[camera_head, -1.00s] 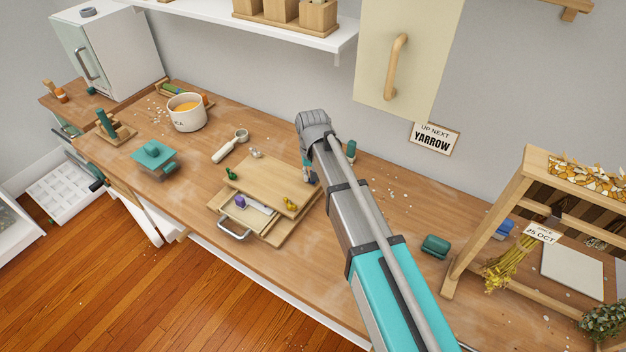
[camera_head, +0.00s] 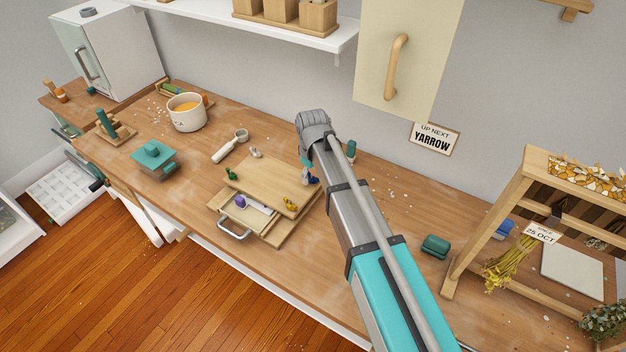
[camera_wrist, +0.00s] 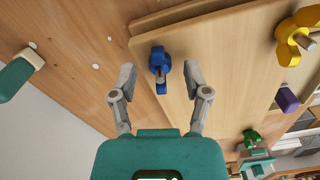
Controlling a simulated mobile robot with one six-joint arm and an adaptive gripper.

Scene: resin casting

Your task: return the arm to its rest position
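My gripper (camera_wrist: 159,78) is open in the wrist view, its two grey fingers apart on either side of a blue wing-shaped piece (camera_wrist: 158,68). Clear gaps show between the fingers and this piece, and nothing is held. The blue piece is at the edge of a stacked wooden board (camera_wrist: 225,65). In the head view the arm largely hides my gripper; the blue piece (camera_head: 311,180) shows just below it, at the right corner of the board (camera_head: 268,178). My arm reaches from the lower right over the bench.
Yellow (camera_head: 290,203), green (camera_head: 231,174) and purple (camera_head: 240,201) pieces are on or by the board. A cream pot (camera_head: 187,119) and a teal-topped block (camera_head: 153,155) stand left. A wooden rack (camera_head: 484,228) stands right; a cabinet door (camera_head: 375,75) hangs behind.

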